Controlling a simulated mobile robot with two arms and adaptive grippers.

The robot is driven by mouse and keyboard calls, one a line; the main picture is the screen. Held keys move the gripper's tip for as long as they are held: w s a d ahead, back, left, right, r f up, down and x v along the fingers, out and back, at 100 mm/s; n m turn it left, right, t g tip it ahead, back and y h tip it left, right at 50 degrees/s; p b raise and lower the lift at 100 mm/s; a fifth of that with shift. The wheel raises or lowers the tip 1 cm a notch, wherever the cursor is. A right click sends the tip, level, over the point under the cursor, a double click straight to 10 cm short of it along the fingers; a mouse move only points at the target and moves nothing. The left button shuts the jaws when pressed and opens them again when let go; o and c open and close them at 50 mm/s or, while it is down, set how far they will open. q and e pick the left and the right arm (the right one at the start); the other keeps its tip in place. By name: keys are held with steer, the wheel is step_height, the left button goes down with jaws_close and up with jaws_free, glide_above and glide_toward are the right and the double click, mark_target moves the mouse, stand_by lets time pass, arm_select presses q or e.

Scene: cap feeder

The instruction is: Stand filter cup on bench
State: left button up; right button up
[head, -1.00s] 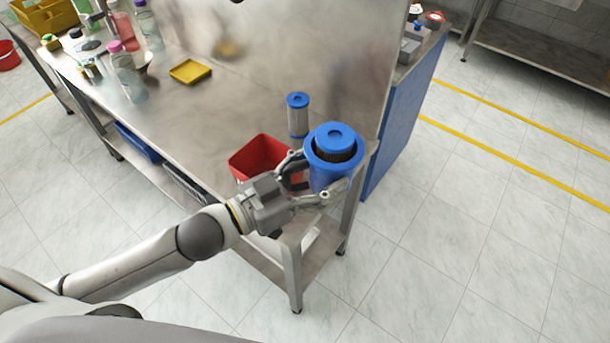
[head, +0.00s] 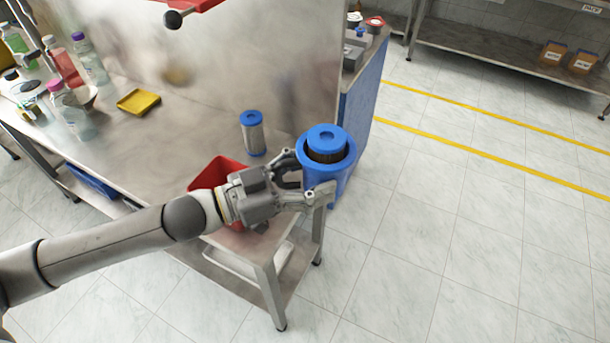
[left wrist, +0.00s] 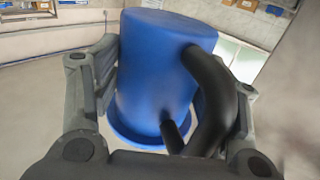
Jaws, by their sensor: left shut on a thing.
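My left gripper (head: 304,180) is shut on the blue filter cup (head: 336,178), with one finger on each side. The cup is roughly upright, with a dark pleated filter under a blue cap (head: 326,138) in its open top. In the head view it overlaps the right end of the steel bench (head: 180,130) and the floor beyond, apparently held clear of the bench top. In the left wrist view the cup (left wrist: 155,75) fills the space between the fingers, and a black curved handle (left wrist: 212,90) crosses it. My right gripper is not in view.
A red bin (head: 205,180) is partly behind my gripper. A yellow tray (head: 138,102) and several bottles are farther left. Bare bench top lies between the tray and the cartridge.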

arm_select(q)
steer(key=shift+r+m+g+h, duration=0.1)
steer(key=shift+m+g+h, duration=0.2)
steer(key=shift+m+g, duration=0.15)
